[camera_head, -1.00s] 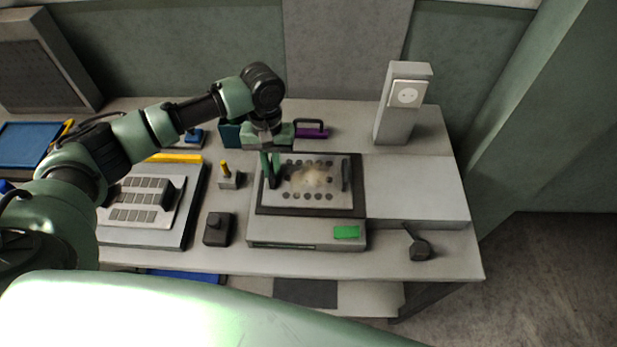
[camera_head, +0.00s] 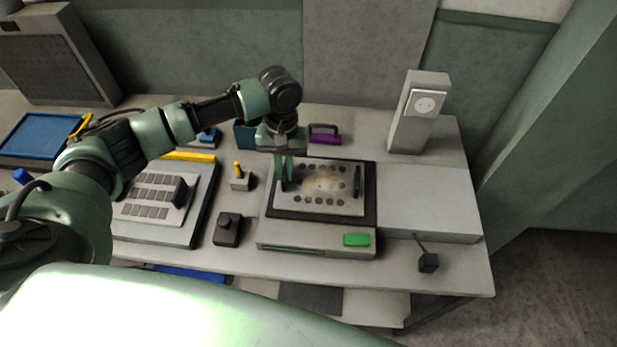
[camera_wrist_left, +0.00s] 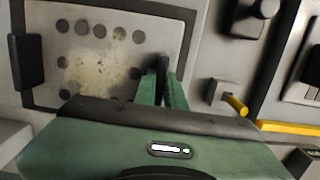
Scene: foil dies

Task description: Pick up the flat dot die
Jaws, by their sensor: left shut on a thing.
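The flat dot die (camera_head: 327,205) is a pale grey plate with rows of dark round dots and a worn tan patch in the middle. It lies flat on the dark bed of a low grey machine (camera_head: 276,236). A dark upright grip (camera_head: 358,181) stands at its right end. My left gripper (camera_head: 287,180) is at the die's left end, shut on the dark grip there, which the fingers mostly hide. In the left wrist view the die (camera_wrist_left: 117,58) fills the upper left, with the fingers (camera_wrist_left: 161,78) at its edge. My right gripper is not in view.
A green button (camera_head: 356,240) is on the machine's front. Left are a dark knobbed block (camera_head: 227,232), a yellow-levered block (camera_head: 241,180) and a second plate (camera_head: 150,197) with rectangular marks. Behind are a purple handled item (camera_head: 324,137) and a socket post (camera_head: 408,133). The grey surface right is clear.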

